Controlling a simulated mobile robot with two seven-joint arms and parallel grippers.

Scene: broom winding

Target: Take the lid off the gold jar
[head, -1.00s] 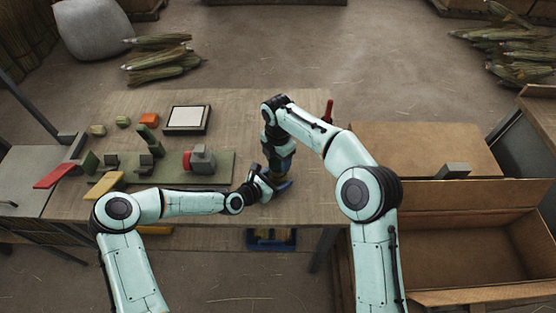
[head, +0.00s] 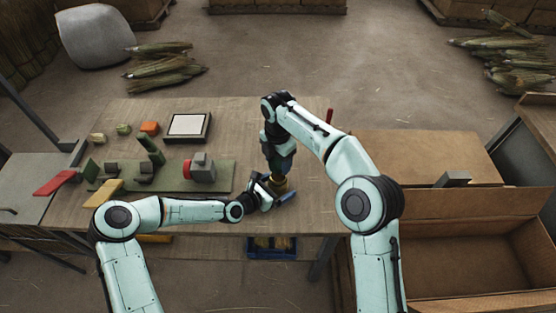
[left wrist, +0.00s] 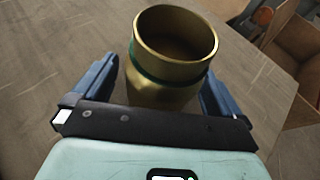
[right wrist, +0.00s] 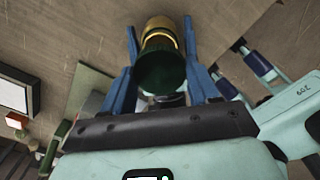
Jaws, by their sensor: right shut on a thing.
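The gold jar (head: 279,184) stands near the table's front edge. In the left wrist view the gold jar (left wrist: 174,60) has an open mouth and a green band around its neck. My left gripper (head: 277,197) has its blue fingers on either side of the jar, apart, with gaps to its wall; they show in the left wrist view (left wrist: 160,90). My right gripper (head: 279,166) points down above the jar. In the right wrist view it (right wrist: 160,60) is shut on a dark green lid (right wrist: 160,72), with gold (right wrist: 159,35) beyond it.
A green board (head: 170,177) with grey blocks and a red-and-grey piece (head: 199,168) lies left of the jar. A framed white panel (head: 187,125) is behind it. An open cardboard box (head: 470,250) stands at the right.

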